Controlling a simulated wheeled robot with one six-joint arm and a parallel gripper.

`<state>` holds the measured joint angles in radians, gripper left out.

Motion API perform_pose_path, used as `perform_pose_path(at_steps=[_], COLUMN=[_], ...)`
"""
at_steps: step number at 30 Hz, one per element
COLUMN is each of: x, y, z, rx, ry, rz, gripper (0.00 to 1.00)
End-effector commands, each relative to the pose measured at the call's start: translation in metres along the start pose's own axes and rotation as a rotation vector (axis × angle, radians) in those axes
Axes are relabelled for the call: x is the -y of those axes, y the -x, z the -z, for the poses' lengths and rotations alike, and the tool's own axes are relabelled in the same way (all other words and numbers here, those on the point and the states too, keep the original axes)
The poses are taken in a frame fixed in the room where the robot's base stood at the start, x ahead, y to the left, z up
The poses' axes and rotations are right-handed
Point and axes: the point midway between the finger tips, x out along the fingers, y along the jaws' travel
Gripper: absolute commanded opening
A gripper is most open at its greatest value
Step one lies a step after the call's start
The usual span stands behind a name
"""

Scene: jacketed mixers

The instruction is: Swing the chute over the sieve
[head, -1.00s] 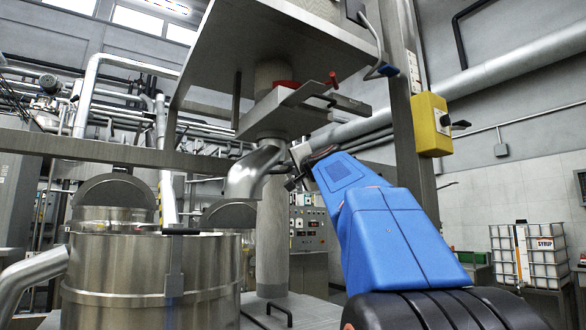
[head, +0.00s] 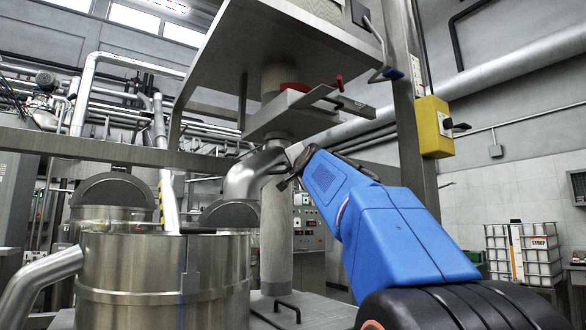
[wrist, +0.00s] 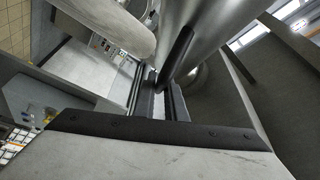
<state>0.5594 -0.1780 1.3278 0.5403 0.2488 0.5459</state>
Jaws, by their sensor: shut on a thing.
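The chute (head: 240,182) is a bent steel pipe under the hopper outlet. Its lower mouth points down and left, above and behind the right rim of a round steel drum, which appears to be the sieve (head: 130,268). My gripper (head: 288,174) is at the right side of the chute. In the wrist view my gripper (wrist: 160,104) is shut on a black bar handle (wrist: 177,57) beside the steel pipe. The exact contact at the fingertips is dark and partly hidden. In the head view the chute's far side is hidden.
A slide gate (head: 310,105) with a red handle sits above the chute. A yellow box (head: 434,127) is on the frame upright at right. A domed vessel lid (head: 113,190) shows behind the drum. A white caged tank (head: 522,254) stands far right.

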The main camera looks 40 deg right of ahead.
Motion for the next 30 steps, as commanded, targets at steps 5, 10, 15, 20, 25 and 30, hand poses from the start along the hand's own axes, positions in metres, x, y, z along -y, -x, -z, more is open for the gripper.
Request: perform_pose_path(at_steps=[5, 10, 15, 20, 25, 30], x=[0.001, 0.001, 0.001, 0.001, 0.001, 0.001], y=[-0.001, -0.001, -0.001, 0.000, 0.001, 0.015], z=[-0.001, 0.000, 0.000, 0.000, 0.000, 0.000], rx=[-0.001, -0.001, -0.001, -0.001, -0.001, -0.001], ry=[0.001, 0.000, 0.000, 0.000, 0.000, -0.001], rz=[0.001, 0.001, 0.001, 0.000, 0.000, 0.000], gripper=[0.00, 0.00, 0.30, 0.30, 0.30, 0.30])
